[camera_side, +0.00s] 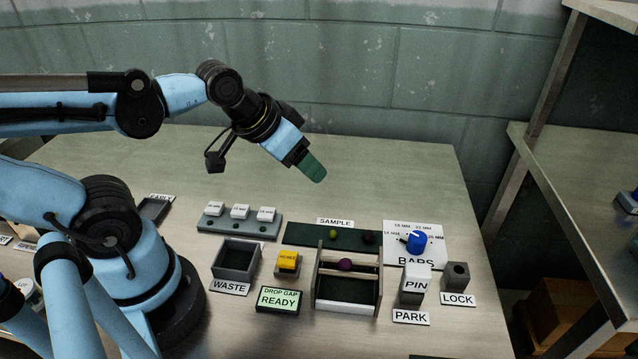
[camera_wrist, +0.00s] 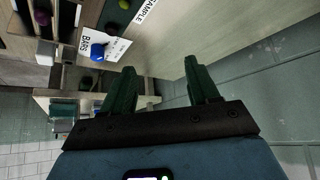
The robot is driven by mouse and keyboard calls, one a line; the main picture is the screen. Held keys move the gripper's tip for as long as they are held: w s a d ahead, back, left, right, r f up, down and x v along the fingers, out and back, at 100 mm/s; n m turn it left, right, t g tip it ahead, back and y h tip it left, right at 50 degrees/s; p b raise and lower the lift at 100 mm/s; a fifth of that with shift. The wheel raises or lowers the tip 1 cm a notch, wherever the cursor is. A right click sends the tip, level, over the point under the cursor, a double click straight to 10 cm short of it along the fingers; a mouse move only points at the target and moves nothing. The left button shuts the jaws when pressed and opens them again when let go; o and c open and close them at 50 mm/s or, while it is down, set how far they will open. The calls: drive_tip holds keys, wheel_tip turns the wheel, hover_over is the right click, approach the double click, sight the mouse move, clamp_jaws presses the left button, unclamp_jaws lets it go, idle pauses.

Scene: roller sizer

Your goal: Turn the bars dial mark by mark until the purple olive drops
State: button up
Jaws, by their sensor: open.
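The bars dial (camera_side: 417,241) is a blue knob on a white card marked with several mm sizes, at the right of the table. It also shows in the wrist view (camera_wrist: 98,51). The purple olive (camera_side: 345,265) rests on the bars of the roller sizer (camera_side: 319,290); a purple ball, likely the same olive, shows in the wrist view (camera_wrist: 43,18). My gripper (camera_side: 314,170) is in the air above the back of the table, well away from the dial. Its two green fingers stand apart in the wrist view (camera_wrist: 163,85), with nothing between them.
A green sample strip (camera_side: 300,233) with a green and a dark olive lies behind the sizer. A white PIN block (camera_side: 416,279), a LOCK post (camera_side: 457,276), a yellow button (camera_side: 288,261) and a WASTE bin (camera_side: 236,258) stand nearby. The display (camera_side: 279,298) reads DROP GAP READY.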

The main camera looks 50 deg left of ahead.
drive_tip(key=w+d+r+n+g, duration=0.3)
drive_tip(key=w+d, duration=0.3)
drive_tip(key=w, duration=0.1)
drive_tip(key=n+g, duration=0.3)
drive_tip(key=g, duration=0.1)
hover_over(418, 237)
wheel_tip(418, 237, down, 4)
wheel_tip(418, 237, down, 12)
drive_tip(key=shift+r, duration=0.15)
drive_tip(key=c, duration=1)
drive_tip(key=shift+c, duration=0.2)
